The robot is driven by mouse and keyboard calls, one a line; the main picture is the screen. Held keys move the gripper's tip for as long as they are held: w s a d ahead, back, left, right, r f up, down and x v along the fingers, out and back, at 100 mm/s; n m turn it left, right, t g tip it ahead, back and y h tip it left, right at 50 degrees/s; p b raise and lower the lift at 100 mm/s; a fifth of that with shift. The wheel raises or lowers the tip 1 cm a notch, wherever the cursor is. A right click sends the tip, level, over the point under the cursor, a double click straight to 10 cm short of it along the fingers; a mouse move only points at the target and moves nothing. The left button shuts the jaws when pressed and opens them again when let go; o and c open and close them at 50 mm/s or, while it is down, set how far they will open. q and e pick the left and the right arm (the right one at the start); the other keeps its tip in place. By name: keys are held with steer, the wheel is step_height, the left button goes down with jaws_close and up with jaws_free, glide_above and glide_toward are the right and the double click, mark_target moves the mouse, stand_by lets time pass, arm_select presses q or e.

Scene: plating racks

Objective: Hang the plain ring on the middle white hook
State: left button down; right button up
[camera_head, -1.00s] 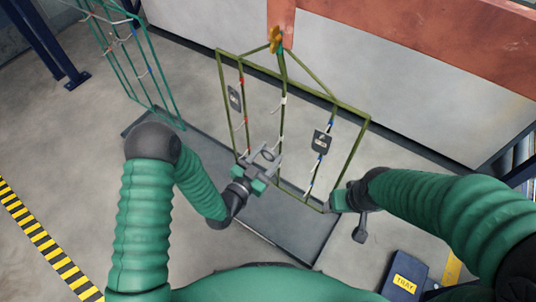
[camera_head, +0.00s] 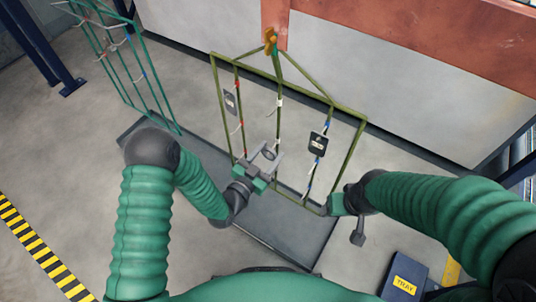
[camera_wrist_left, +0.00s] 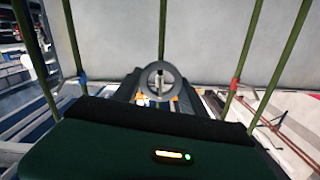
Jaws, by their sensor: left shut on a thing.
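The plain ring (camera_wrist_left: 147,80), grey and round, is between the fingertips of my left gripper (camera_wrist_left: 158,96) in the left wrist view. In the head view my left gripper (camera_head: 266,158) is in front of the lower part of the rack's middle rod (camera_head: 280,120), with the ring (camera_head: 269,154) small at its tips. A white hook (camera_head: 279,102) shows higher on this rod. In the wrist view the rod runs down behind the ring, and something pale shows through its opening; I cannot tell whether the hook passes through. My right gripper (camera_head: 337,205) is at the rack's lower right corner; its fingers are unclear.
The olive rack (camera_head: 345,155) hangs from an orange hook (camera_head: 270,40). Dark tags hang on its left rod (camera_head: 231,101) and right rod (camera_head: 318,143), which bear red and blue marks. A green rack (camera_head: 160,95) stands left. A tray (camera_head: 405,277) lies lower right.

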arm_select(q)
steer(key=shift+w+d+f, duration=0.2)
stand_by(0.3)
steer(key=shift+w+f+b, duration=0.1)
steer(key=shift+f+b, duration=0.1)
steer(key=shift+b, duration=0.15)
steer(key=c, duration=0.6)
jaws_free()
steer(key=shift+o, duration=0.2)
